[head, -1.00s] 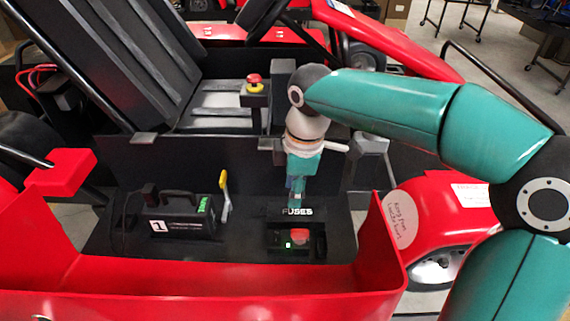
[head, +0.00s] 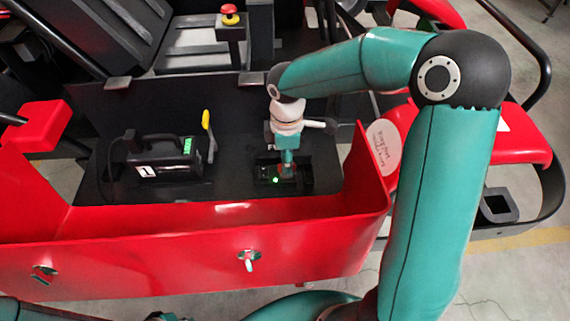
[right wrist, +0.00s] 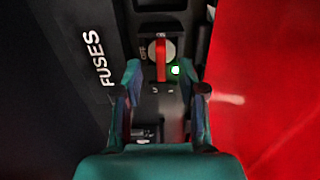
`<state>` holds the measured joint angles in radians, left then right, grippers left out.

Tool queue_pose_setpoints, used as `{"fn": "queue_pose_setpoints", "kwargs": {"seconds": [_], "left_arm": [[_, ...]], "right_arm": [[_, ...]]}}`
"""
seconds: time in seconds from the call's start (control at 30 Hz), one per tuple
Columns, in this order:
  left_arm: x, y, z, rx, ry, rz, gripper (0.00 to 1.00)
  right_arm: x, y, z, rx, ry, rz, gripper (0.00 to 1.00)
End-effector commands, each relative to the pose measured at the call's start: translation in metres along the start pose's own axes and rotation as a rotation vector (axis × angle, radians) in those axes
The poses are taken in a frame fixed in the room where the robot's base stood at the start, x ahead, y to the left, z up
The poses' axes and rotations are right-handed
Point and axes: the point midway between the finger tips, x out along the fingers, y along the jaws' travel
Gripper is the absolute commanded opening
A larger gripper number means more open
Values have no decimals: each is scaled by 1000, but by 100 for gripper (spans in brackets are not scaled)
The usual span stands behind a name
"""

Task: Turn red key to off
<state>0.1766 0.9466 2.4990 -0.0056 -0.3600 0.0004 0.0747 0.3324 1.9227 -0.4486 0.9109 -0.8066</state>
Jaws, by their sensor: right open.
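The red key (right wrist: 161,60) shows in the right wrist view on a pale round switch face. Its handle lies along the picture's vertical, with its upper end towards the "ON" mark, and an "OFF" mark is at the left of the dial. My right gripper (right wrist: 164,88) is open, with one finger on each side below the key; I cannot tell whether either touches it. In the head view, my right gripper (head: 287,164) points down over the fuse box (head: 304,180) and largely hides the key. My left gripper does not show clearly.
A green light (right wrist: 175,70) glows beside the key. The red kart wall (head: 220,235) stands close in front of the box. A black case (head: 165,160) and a yellow-handled lever (head: 208,130) are to the left. A red emergency button (head: 230,12) is further back.

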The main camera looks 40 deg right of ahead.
Motion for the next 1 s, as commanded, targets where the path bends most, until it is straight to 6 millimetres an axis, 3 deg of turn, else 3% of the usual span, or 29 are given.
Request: {"fn": "queue_pose_setpoints", "kwargs": {"seconds": [0.23, 0.6, 0.87, 1.0], "left_arm": [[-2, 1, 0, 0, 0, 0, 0], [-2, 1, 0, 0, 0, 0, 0], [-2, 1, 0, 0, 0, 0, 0], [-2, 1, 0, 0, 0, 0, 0]], "right_arm": [[27, 0, 0, 1, -1, -1, 41], [32, 0, 0, 0, 1, 1, 41], [32, 0, 0, 0, 1, 1, 0], [32, 0, 0, 0, 2, 2, 0]]}}
